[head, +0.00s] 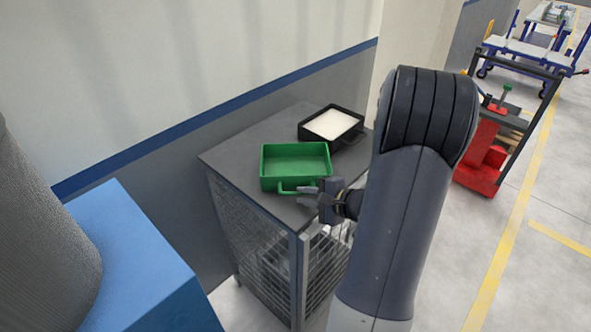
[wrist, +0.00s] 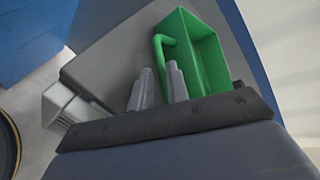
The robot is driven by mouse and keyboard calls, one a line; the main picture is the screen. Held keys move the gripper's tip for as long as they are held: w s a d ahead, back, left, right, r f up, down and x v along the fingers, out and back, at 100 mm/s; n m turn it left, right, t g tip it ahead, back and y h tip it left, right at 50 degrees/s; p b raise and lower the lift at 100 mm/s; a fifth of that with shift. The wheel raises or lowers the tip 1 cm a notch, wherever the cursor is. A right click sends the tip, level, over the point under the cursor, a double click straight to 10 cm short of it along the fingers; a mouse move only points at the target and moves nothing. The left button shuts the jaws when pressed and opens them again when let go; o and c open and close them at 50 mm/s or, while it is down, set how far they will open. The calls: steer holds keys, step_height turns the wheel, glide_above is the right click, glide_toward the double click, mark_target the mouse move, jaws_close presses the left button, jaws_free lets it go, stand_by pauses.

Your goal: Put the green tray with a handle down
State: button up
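The green tray (head: 296,163) is a shallow open box with a looped handle (head: 290,192) on its near side. It appears to rest level on the dark grey top of a mesh-sided cabinet (head: 232,158). My gripper (head: 305,196) is at the handle, on the tray's near right side. In the wrist view, the tray (wrist: 207,60) and its handle (wrist: 163,50) lie just beyond my gripper (wrist: 160,80). Its two fingers stand apart with a gap between them. The right finger hides part of the handle, so contact cannot be told.
A black tray with white contents (head: 332,124) stands behind the green tray, close to its right corner. A wall (head: 210,95) runs behind the cabinet. A blue box-shaped thing (head: 140,262) is at lower left. A red cart (head: 485,155) stands on the floor at right.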

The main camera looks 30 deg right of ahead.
mark_target(298, 194)
steer(key=x, duration=0.4)
steer(key=shift+a+p, duration=0.1)
steer(key=shift+p, duration=0.25)
steer(key=shift+c, duration=0.2)
jaws_close()
steer(key=shift+r, duration=0.1)
